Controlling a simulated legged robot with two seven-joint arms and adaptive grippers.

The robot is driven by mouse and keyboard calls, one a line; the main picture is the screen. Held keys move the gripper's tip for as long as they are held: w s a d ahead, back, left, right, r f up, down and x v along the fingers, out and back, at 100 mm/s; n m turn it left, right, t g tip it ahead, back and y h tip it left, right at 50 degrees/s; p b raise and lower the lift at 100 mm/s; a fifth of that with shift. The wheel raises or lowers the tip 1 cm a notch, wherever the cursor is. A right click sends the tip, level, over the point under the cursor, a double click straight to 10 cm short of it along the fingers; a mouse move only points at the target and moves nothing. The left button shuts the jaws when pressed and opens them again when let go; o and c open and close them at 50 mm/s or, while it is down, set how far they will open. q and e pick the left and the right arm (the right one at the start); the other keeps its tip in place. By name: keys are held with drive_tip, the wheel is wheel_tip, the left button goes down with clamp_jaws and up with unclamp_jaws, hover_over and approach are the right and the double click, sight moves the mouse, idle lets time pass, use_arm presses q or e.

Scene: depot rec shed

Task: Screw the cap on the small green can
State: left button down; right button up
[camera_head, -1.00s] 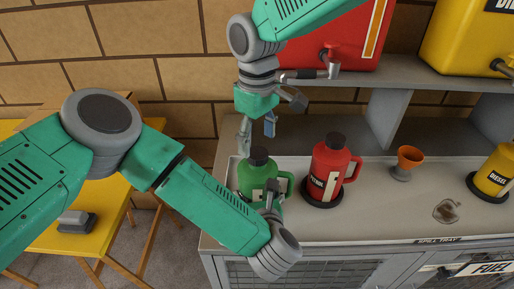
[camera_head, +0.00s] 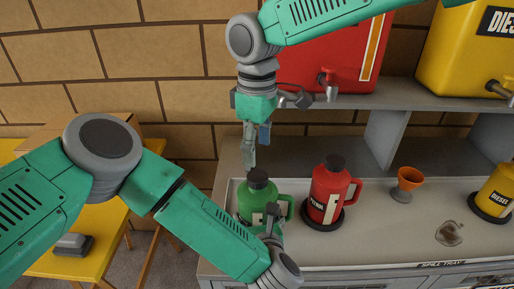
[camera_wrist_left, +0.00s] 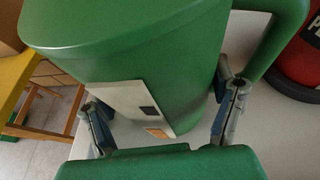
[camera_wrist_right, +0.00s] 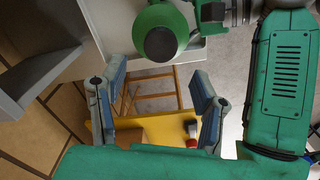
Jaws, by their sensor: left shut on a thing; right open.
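The small green can (camera_head: 250,203) stands upright at the left end of the spill tray. The dark cap (camera_head: 258,176) sits on its mouth; how tightly cannot be told. The cap also shows from above in the right wrist view (camera_wrist_right: 161,44). My left gripper (camera_head: 272,219) is shut on the can body from the front, low down. In the left wrist view its fingers (camera_wrist_left: 165,112) lie on both sides of the can near its pale label. My right gripper (camera_head: 255,148) points down just above and behind the cap, open and empty, apart from it.
A red can (camera_head: 325,191) stands right of the green can, close to it. An orange funnel (camera_head: 408,179) and a yellow diesel can (camera_head: 494,192) are farther right. A grey shelf (camera_head: 425,91) with large red and yellow containers is behind. A yellow table (camera_head: 84,243) stands left.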

sight(257, 176)
drive_tip(key=shift+f, duration=4)
drive_tip(key=c, duration=1.2)
drive_tip(key=o, duration=1.4)
drive_tip(key=shift+c, duration=0.2)
wheel_tip(257, 176, up, 12)
